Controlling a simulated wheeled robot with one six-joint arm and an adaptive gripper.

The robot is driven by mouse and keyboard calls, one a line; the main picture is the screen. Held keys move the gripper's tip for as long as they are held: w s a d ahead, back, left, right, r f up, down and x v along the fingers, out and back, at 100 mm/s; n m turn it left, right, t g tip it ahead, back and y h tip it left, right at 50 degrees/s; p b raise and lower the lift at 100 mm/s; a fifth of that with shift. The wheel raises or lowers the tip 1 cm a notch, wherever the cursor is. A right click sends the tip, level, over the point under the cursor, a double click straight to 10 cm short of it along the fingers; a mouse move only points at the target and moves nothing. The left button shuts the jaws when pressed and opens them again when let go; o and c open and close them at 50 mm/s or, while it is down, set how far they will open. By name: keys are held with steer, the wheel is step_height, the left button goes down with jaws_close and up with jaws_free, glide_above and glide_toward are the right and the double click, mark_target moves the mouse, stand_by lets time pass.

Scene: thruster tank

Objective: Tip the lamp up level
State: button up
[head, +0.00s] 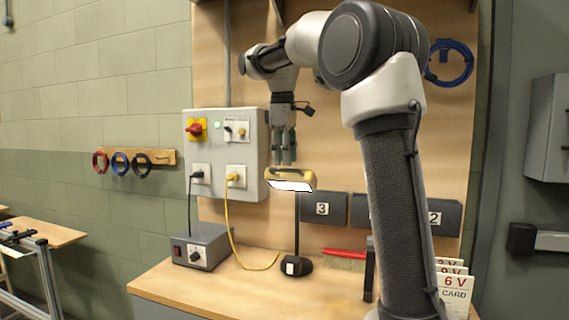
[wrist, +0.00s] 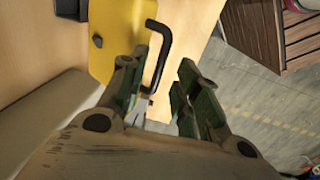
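The lamp has a yellow head (head: 291,176) on a thin black post (head: 297,225) with a black base on the bench. Its white lit face shows below the yellow housing, so the head looks tilted. In the wrist view, the yellow head (wrist: 112,35) carries a bent black handle (wrist: 165,45). My gripper (head: 285,160) points down just above the head. In the wrist view, my gripper (wrist: 157,76) is open, with the handle reaching into the gap, nearer the left finger. I cannot tell whether it touches that finger.
A grey switch box (head: 252,150) is on the panel left of the lamp, with a yellow cable (head: 229,225) hanging down. A small grey power unit (head: 202,247) and a red brush (head: 345,255) are on the bench (head: 215,287). Numbered bins (head: 324,208) are behind the lamp.

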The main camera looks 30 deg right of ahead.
mark_target(290, 177)
steer(key=shift+d+f, duration=0.1)
steer(key=shift+f, duration=1.1)
steer(key=shift+c, duration=0.5)
jaws_close()
steer(key=shift+w+d+r, duration=0.1)
steer(key=shift+r, duration=0.05)
